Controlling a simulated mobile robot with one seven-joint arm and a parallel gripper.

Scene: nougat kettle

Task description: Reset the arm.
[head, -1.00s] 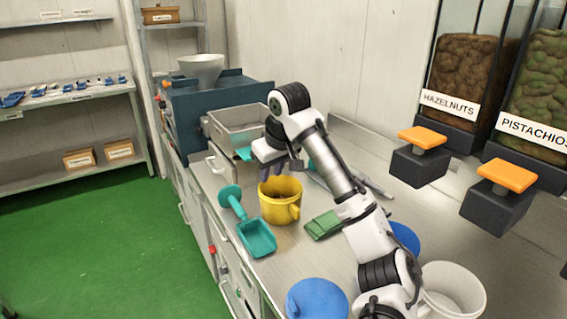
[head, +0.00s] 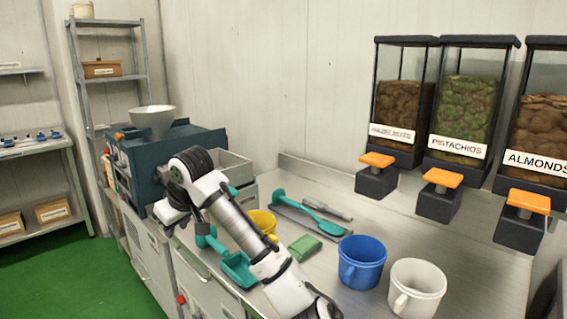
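My arm reaches from the bottom middle up to the left over the counter (head: 330,285). My gripper (head: 170,228) hangs at the arm's far end, near the counter's front edge and in front of the blue machine. Its fingers are small and dark here, so I cannot tell whether they are open or shut. I see no object hanging from it. The yellow jug (head: 263,221) stands on the counter behind my arm, partly hidden by it, and is apart from the gripper.
A teal scoop (head: 238,270), green cloth (head: 304,247), teal spoon (head: 318,222), blue jug (head: 361,262) and white jug (head: 417,287) are on the counter. The blue machine (head: 185,143) with a funnel stands behind. Nut dispensers (head: 458,120) hang at right.

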